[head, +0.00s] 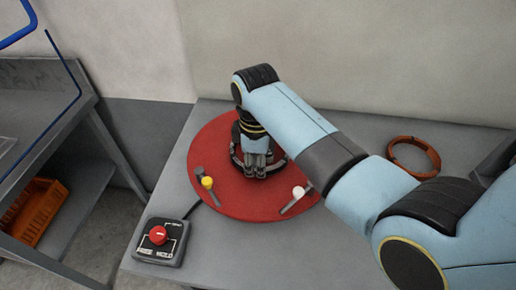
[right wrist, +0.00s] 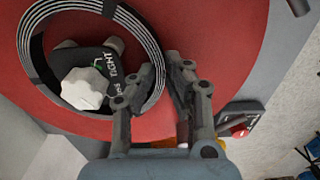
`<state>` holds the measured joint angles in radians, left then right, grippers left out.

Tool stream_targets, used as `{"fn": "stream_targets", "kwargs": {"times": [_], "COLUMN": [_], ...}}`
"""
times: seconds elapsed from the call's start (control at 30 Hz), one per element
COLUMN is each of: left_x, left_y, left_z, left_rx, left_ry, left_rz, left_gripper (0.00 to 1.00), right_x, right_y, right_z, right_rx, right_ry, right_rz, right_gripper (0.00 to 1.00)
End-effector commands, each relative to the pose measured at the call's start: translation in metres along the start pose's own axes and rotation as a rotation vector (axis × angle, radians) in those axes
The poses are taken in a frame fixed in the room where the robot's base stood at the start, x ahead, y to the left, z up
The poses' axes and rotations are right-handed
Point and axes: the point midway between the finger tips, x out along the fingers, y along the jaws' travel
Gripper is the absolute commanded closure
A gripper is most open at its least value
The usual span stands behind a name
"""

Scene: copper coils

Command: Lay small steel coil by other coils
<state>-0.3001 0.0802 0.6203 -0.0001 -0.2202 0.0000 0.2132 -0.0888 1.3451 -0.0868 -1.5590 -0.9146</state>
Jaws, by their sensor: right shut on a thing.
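The small steel coil is a dark grey banded ring (head: 236,156) on or just above the round red disc (head: 222,202) in the head view; I cannot tell whether it touches. In the right wrist view the coil (right wrist: 142,32) fills the upper left. My right gripper (head: 256,170) points down over the disc, shut on the coil's rim; its fingertips also show in the right wrist view (right wrist: 168,62). The arm hides part of the coil in the head view. A copper coil (head: 432,153) lies on the grey table to the right. My left gripper is not in view.
Inside the steel coil's ring is a white knob (right wrist: 84,88) on a dark plate marked "TIGHT". Levers with a yellow knob (head: 207,183) and a white knob (head: 298,191) sit on the disc. A red-button box (head: 158,235) stands front left. An orange crate (head: 38,212) is at far left.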

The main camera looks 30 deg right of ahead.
Motion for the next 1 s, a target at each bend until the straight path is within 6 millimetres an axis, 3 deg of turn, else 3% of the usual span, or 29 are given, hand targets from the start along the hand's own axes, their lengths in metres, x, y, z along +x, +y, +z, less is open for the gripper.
{"fn": "stream_targets", "kwargs": {"times": [0.17,0.4,1.0], "left_x": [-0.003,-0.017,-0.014], "left_y": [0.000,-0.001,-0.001], "left_z": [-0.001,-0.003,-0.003], "left_rx": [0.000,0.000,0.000], "left_ry": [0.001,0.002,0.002], "left_rz": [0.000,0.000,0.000], "left_gripper": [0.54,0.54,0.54], "right_x": [-0.004,-0.026,-0.070], "right_y": [0.000,0.001,0.000], "right_z": [0.000,0.000,0.000], "right_rx": [0.000,0.000,0.000], "right_ry": [0.001,0.001,0.001], "right_rz": [0.001,0.002,0.001], "right_gripper": [1.00,1.00,1.00]}}
